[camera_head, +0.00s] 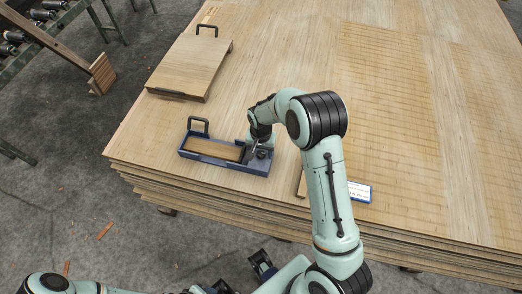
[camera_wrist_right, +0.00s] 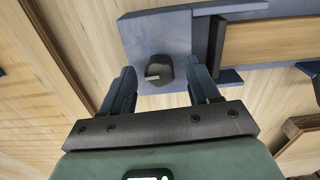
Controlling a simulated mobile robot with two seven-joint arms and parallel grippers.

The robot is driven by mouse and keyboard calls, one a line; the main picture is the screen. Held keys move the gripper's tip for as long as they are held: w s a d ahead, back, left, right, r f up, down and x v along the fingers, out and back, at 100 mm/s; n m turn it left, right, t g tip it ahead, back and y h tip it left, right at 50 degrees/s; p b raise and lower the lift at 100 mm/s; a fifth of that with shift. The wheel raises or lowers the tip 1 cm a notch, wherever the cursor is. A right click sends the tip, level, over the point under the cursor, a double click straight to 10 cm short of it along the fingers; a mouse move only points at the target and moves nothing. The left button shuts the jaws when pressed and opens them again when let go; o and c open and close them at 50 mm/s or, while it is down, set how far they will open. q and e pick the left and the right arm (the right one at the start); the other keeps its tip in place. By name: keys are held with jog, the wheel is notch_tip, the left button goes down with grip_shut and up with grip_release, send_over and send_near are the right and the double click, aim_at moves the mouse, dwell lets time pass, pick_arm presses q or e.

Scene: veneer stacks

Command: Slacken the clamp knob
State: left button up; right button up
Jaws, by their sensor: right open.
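The clamp knob (camera_wrist_right: 159,70) is dark, with a small pale grey bar across it. It stands on the blue-grey end plate (camera_wrist_right: 160,30) of a blue clamp frame (camera_head: 222,162), which lies on the wooden sheets. My right gripper (camera_wrist_right: 162,92) is open, with one finger on each side of the knob. A gap shows on both sides, so neither finger appears to touch it. In the head view the right wrist partly hides the knob. Dark blue parts at the bottom edge of the head view may be my left gripper (camera_head: 240,275); its jaws are unclear.
A wooden strip (camera_head: 215,150) lies in the clamp frame, with a black handle (camera_head: 198,126) at its left end. A wooden board (camera_head: 190,68) with another handle lies farther back. A blue-edged white label (camera_head: 359,192) is right of my arm.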

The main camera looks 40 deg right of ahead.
jog(key=c, duration=1.1)
jog(key=shift+o, duration=0.2)
